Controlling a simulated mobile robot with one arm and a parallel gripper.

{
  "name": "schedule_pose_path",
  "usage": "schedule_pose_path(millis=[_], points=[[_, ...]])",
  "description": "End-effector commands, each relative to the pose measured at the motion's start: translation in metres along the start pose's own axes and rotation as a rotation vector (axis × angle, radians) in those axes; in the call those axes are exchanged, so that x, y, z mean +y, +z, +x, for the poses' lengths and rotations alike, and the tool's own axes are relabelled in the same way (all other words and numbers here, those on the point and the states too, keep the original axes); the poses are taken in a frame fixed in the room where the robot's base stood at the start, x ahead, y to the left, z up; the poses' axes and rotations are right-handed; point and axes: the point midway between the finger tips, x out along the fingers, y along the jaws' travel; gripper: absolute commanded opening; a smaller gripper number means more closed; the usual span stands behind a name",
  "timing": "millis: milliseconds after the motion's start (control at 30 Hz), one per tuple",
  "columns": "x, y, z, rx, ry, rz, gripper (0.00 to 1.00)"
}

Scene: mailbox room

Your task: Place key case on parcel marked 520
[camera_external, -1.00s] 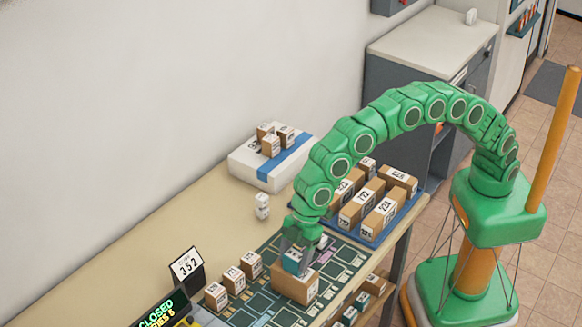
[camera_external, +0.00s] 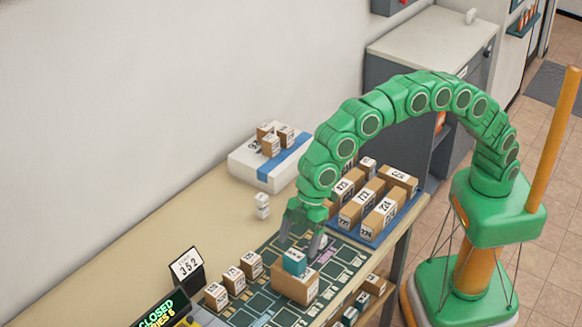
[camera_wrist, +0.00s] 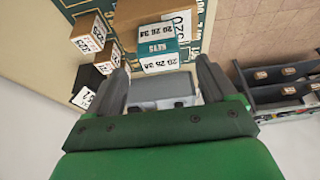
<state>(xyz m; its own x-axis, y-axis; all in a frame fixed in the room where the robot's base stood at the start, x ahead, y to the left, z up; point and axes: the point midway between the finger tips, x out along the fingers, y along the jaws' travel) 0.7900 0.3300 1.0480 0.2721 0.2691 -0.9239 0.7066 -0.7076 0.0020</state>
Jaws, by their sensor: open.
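The teal key case (camera_external: 294,261) sits on top of a brown parcel (camera_external: 296,285) on the mat. In the wrist view the key case (camera_wrist: 157,47) has a white label and rests on the brown parcel, whose white label (camera_wrist: 183,24) is partly covered and reads about "520". My gripper (camera_external: 302,243) is open, above and behind the key case and apart from it. In the wrist view the fingers of my gripper (camera_wrist: 163,80) are spread, with a grey and white block between them in the picture; I cannot tell what it is.
Several small boxes (camera_external: 234,279) stand left of the parcel. A blue tray (camera_external: 373,236) of labelled parcels lies at the right. A white box (camera_external: 250,172) with small parcels stands by the wall. A black sign (camera_external: 187,267) reads 352.

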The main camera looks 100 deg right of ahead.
Motion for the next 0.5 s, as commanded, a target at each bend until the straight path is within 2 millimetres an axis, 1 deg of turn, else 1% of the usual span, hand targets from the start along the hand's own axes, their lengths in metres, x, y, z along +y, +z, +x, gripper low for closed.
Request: schedule_pose_path(millis=[33,300,400,500], points=[[0.0,0.0,-0.011,0.001,0.001,0.0,0.85],[0.001,-0.001,-0.058,0.003,0.001,0.001,0.85],[0.0,0.0,-0.068,0.001,0.0,0.001,0.85],[0.0,0.0,-0.072,0.0,-0.001,0.001,0.85]])
